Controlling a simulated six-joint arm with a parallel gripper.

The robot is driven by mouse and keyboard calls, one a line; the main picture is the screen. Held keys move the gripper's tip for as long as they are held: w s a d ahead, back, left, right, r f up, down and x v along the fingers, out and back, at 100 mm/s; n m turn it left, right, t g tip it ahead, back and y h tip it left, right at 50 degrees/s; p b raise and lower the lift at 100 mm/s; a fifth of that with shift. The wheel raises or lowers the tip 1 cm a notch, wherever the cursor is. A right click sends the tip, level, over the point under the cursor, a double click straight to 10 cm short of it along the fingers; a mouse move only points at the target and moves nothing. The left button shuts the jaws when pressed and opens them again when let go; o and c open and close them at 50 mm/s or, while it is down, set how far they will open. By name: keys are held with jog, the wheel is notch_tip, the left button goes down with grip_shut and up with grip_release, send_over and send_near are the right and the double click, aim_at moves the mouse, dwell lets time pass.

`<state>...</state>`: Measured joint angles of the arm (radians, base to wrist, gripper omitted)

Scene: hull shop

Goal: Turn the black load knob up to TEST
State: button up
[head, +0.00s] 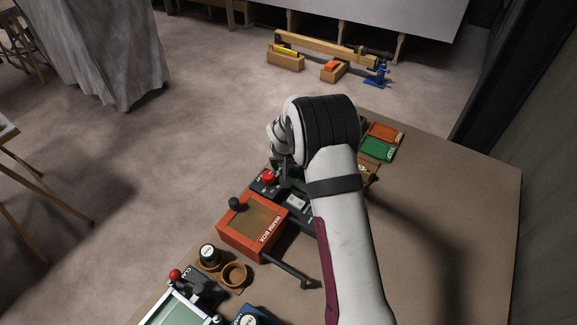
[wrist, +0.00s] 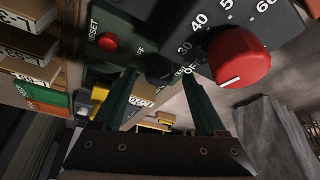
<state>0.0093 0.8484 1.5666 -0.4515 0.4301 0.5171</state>
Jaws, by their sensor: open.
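In the wrist view my gripper (wrist: 159,78) is open, its two green fingers apart and pointing at a dark green panel (wrist: 127,25). A dark, round shape that looks like the black load knob (wrist: 160,68) lies between the fingertips. Its pointer and the TEST mark cannot be made out; part of an OFF label shows beside it. I cannot tell whether the fingers touch it. In the head view my arm hides most of the gripper and this panel.
A red timer knob (wrist: 239,57) on a black dial box is close by the right finger, and a red RESET button (wrist: 107,43) is left. In the head view an orange warm box (head: 252,228) and green tray (head: 378,149) flank my arm; the table's right side is clear.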

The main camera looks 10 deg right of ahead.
jog(key=shift+f, duration=0.2)
grip_shut()
dwell(0.3)
jog(key=shift+m, duration=0.3)
jog(key=m+h, duration=0.1)
jog(key=m, duration=0.2)
jog(key=m+g+h, duration=0.1)
jog(key=m, duration=0.2)
jog(key=shift+w+a+g, duration=0.15)
jog(key=shift+w+g, duration=0.05)
jog(key=shift+g, duration=0.1)
jog(key=m+g, duration=0.1)
jog(key=m, duration=0.3)
jog(key=shift+h, duration=0.4)
jog(key=shift+w+m+g, duration=0.15)
jog(key=shift+m+g, duration=0.75)
jog(key=shift+m, duration=0.8)
